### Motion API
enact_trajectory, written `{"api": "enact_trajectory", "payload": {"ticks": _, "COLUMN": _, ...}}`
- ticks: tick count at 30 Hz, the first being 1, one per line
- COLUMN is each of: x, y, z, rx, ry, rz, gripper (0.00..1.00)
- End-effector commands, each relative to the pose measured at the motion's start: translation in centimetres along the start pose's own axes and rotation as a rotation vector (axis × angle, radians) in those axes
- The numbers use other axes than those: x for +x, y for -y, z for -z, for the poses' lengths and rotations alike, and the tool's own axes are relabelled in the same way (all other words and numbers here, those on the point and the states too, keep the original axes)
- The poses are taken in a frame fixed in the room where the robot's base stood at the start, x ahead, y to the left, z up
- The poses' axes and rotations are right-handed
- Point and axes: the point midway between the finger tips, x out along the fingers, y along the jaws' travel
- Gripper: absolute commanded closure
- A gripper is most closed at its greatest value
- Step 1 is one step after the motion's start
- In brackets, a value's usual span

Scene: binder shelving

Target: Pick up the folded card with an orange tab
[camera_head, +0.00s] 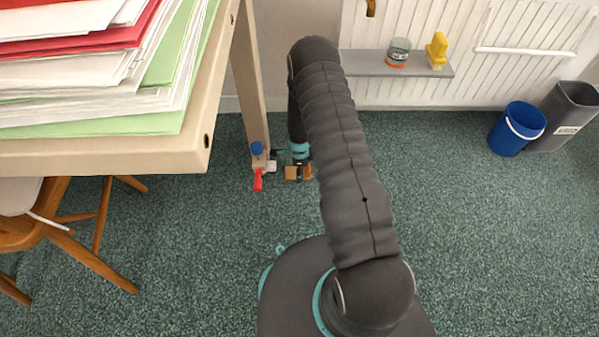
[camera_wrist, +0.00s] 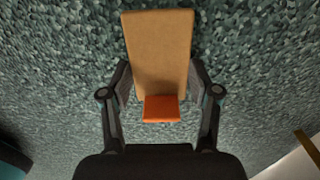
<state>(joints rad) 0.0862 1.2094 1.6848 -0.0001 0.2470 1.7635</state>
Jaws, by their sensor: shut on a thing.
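The folded card (camera_wrist: 160,50) is tan, with an orange tab (camera_wrist: 161,108) at its near end in the wrist view. My gripper (camera_wrist: 160,85) has one finger on each side of the card, shut on it near the tab. In the head view my gripper (camera_head: 298,172) is low by the table leg, and only small tan parts of the card (camera_head: 291,173) show there. The carpet lies behind the card; I cannot tell how far the card is above it.
A table (camera_head: 120,155) with stacked papers (camera_head: 90,60) stands at the left, with wooden chair legs (camera_head: 95,262) below. A red and blue item (camera_head: 258,165) is beside my gripper at the table leg. A blue bucket (camera_head: 508,138) and grey bin (camera_head: 570,115) stand right. The right carpet is clear.

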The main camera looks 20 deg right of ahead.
Motion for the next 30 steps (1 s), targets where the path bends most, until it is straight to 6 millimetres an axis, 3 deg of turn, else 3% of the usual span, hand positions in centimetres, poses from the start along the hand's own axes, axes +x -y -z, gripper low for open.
{"api": "enact_trajectory", "payload": {"ticks": 8, "x": -1.1, "y": 0.0, "z": 0.0, "rx": 0.000, "ry": 0.000, "rz": 0.000, "gripper": 0.62}}
{"api": "enact_trajectory", "payload": {"ticks": 14, "x": -4.6, "y": 0.1, "z": 0.0, "rx": 0.000, "ry": 0.001, "rz": 0.003, "gripper": 0.62}}
{"api": "enact_trajectory", "payload": {"ticks": 21, "x": -7.6, "y": -1.8, "z": 5.4, "rx": 0.005, "ry": 0.000, "rz": 0.000, "gripper": 0.62}}
{"api": "enact_trajectory", "payload": {"ticks": 30, "x": -10.3, "y": -3.5, "z": 9.8, "rx": 0.002, "ry": 0.000, "rz": 0.000, "gripper": 0.62}}
